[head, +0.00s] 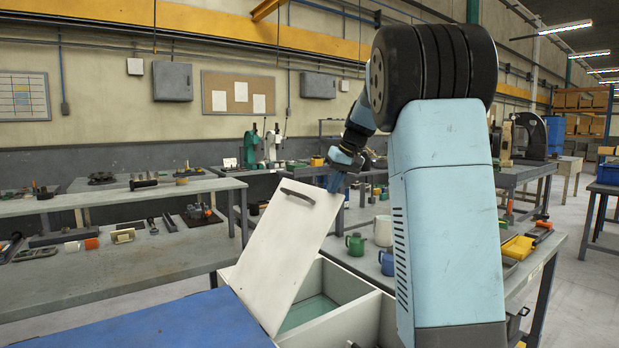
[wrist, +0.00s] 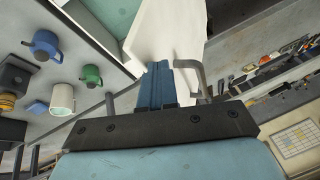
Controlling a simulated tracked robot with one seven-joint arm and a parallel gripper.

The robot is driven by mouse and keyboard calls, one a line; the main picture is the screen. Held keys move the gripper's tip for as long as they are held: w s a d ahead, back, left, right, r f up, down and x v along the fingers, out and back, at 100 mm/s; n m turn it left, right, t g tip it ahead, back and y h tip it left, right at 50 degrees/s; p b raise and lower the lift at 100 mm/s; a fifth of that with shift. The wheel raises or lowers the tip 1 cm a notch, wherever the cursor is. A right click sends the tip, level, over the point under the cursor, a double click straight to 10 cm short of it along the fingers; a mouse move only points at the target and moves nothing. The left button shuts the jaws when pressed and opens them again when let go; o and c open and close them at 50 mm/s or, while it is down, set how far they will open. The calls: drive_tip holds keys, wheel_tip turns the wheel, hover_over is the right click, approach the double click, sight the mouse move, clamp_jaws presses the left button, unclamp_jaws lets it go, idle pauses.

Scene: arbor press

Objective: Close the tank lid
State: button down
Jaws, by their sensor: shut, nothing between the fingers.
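The tank (head: 352,292) is a white box with an open top and a pale green inside. Its white lid (head: 283,255) stands raised and tilted, with a dark curved handle (head: 298,196) near its upper edge. The lid (wrist: 168,30) and its handle (wrist: 199,75) also show in the wrist view. My gripper (head: 334,184) is shut and empty at the lid's upper right corner. In the wrist view its blue fingers (wrist: 156,70) lie over the lid's end, beside the handle and not around it. I cannot tell whether they touch the lid.
A green mug (head: 355,244), a blue mug (head: 387,262) and a pale cup (head: 383,231) stand on the bench right of the tank. A blue surface (head: 150,325) lies in front left. Benches with tools (head: 120,262) stand behind left. Open air lies above the tank's opening.

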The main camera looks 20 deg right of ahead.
drive_tip(key=w+d+f+y, duration=0.3)
drive_tip(key=d+f, duration=0.7)
drive_tip(key=f, duration=0.3)
drive_tip(key=w+d+f+m+g+y, duration=0.1)
drive_tip(key=w+d+f+y, duration=0.1)
drive_tip(key=d+f, duration=0.8)
drive_tip(key=shift+w+f+y, duration=0.4)
drive_tip(key=shift+f+y, duration=0.2)
drive_tip(key=shift+f, duration=1.1)
drive_tip(key=w+v, duration=0.1)
drive_tip(key=v, duration=1.1)
drive_tip(key=shift+r, duration=0.3)
drive_tip(key=shift+a, duration=0.15)
